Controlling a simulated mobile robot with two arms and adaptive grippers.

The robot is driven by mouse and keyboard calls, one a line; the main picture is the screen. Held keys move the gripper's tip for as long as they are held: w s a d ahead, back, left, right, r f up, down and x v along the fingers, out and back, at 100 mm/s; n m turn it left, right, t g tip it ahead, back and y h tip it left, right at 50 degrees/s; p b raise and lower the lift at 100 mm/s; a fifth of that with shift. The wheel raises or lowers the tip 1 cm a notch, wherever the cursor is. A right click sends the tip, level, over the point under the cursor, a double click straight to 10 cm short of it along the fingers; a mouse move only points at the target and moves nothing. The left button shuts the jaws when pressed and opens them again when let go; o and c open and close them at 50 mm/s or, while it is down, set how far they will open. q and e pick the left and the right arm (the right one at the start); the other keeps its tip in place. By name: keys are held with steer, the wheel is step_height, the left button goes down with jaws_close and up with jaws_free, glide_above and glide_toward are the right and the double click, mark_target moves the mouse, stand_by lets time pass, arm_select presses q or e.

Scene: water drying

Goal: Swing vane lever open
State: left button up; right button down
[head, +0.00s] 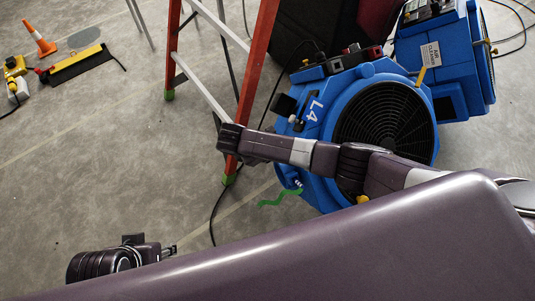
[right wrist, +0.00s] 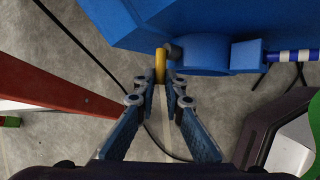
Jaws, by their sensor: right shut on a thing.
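The vane lever (right wrist: 160,64) is a short yellow bar beside a blue housing in the right wrist view. My right gripper (right wrist: 161,84) has its two fingertips closed around the lever's lower end. The blue air mover marked L4 (head: 318,116), with a round black grille, stands on the floor in the head view. My right arm crosses in front of it and hides part of its side; the gripped lever cannot be made out there. My left gripper (head: 170,250) is low at the left, away from the air mover; its jaw opening is unclear.
An orange ladder (head: 258,65) stands left of the air mover. A second blue machine (head: 440,60) is behind it. A dark cable (head: 213,215) runs across the floor. A traffic cone (head: 38,38) is far left. Concrete floor at left centre is clear.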

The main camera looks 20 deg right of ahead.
steer(key=shift+w+f+m+h, duration=0.1)
steer(key=shift+m+h, duration=0.2)
stand_by(0.4)
steer(key=c, duration=2.3)
jaws_free()
steer(key=shift+a, duration=0.1)
steer(key=v, duration=1.2)
steer(key=shift+w, duration=0.1)
